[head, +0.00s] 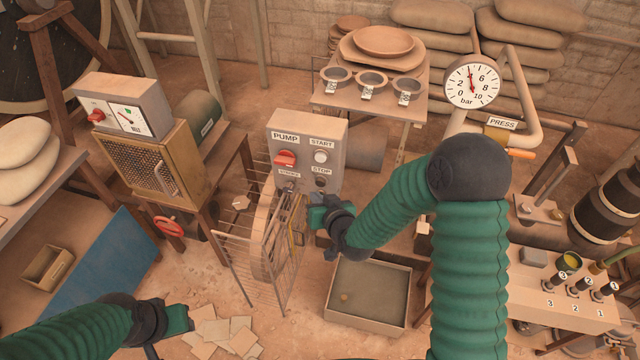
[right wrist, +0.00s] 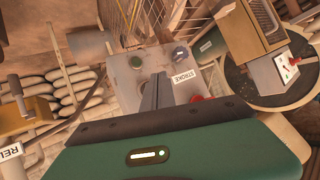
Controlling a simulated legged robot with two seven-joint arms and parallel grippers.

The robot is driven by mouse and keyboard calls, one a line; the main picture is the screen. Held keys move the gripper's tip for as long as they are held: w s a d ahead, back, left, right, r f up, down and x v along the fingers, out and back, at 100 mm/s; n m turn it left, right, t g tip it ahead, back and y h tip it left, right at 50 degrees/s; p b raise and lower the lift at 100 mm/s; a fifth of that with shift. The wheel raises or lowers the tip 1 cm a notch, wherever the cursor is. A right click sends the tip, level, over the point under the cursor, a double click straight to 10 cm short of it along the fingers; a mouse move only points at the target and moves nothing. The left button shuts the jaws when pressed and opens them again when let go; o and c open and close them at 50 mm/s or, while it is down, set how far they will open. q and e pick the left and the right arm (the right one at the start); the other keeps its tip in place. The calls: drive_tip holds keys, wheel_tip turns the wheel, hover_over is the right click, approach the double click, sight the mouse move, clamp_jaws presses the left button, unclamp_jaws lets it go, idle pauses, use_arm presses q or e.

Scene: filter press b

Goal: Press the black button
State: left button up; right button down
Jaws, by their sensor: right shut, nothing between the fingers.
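The grey control box (head: 307,140) bears a red PUMP knob (head: 285,159), a pale START button (head: 320,157) and a dark button (head: 320,182) under STOP. A small dark round part (head: 289,188) sits under the STROKE label. My left gripper (head: 180,320) is low left, away from the box.
A wire guard (head: 270,255) stands below the box, close to my right gripper. A shallow tray (head: 370,317) lies on the floor beneath. A small table (head: 370,105) with bowls stands behind, with a pressure gauge (head: 472,86) to the right.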

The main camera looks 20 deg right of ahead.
drive_tip(key=s+a, duration=0.2)
drive_tip(key=s, duration=0.1)
drive_tip(key=shift+s, duration=0.1)
idle(0.8)
drive_tip(key=s+d+r+n+g+p, duration=0.1)
drive_tip(key=s+d+r+g+p, duration=0.1)
drive_tip(key=s, duration=0.8)
drive_tip(key=s+d+r+n+g+p, duration=0.1)
drive_tip(key=s+r+g+p, duration=0.2)
drive_tip(key=s, duration=0.7)
wheel_tip(320, 180, up, 2)
drive_tip(key=g, duration=0.4)
drive_tip(key=shift+d+r+g+h, duration=0.2)
drive_tip(key=shift+d+g+h, duration=0.1)
drive_tip(key=shift+d+h, duration=0.1)
drive_tip(key=shift+s+a, duration=0.1)
